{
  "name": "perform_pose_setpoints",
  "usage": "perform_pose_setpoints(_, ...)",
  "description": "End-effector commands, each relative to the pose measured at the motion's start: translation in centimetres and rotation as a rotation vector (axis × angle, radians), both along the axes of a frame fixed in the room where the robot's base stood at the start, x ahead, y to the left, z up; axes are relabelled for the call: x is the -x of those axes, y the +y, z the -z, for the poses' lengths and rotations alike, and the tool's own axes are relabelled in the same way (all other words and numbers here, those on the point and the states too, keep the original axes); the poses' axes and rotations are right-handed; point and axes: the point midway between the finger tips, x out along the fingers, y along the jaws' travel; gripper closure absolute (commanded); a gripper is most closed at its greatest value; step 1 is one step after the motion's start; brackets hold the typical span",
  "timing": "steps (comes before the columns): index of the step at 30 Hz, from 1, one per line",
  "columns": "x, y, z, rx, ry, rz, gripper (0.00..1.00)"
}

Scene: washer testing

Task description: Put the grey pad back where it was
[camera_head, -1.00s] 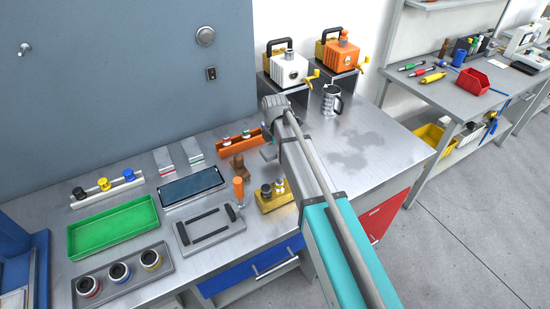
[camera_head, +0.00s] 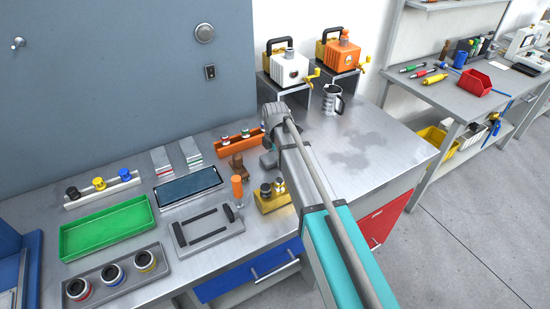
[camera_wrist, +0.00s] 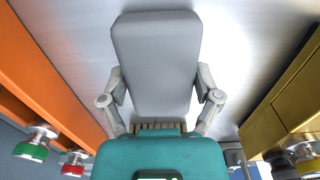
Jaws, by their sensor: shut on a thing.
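The grey pad (camera_wrist: 156,65) is a flat, rounded block in the wrist view. My gripper (camera_wrist: 160,101) has its two fingers closed on the near part of the pad, one on each side. In the head view, a small grey piece (camera_head: 268,160) shows at the left of my arm, between the orange rack and the brass block; it looks like the pad. My fingers are mostly hidden there. The pad is over the metal bench (camera_head: 345,150); I cannot tell whether it touches the top.
The orange rack (camera_head: 238,144) with small capped parts is on one side, the brass block (camera_head: 271,202) on the other. A brown part (camera_head: 237,166) and an orange-handled tool (camera_head: 237,187) stand close by. A metal jug (camera_head: 332,100) stands behind, with bare bench to the right.

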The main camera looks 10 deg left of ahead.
Motion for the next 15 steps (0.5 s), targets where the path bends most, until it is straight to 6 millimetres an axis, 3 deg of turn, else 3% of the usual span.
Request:
perform_pose_setpoints(6, 0.00, 0.00, 0.42, 0.000, 0.000, 0.000, 0.57)
perform_pose_setpoints(7, 0.00, 0.00, 0.33, 0.000, 0.000, 0.000, 0.15)
perform_pose_setpoints(9, 0.00, 0.00, 0.28, 0.000, 0.000, 0.000, 0.02)
perform_pose_setpoints(15, 0.00, 0.00, 0.28, 0.000, 0.000, 0.000, 0.00)
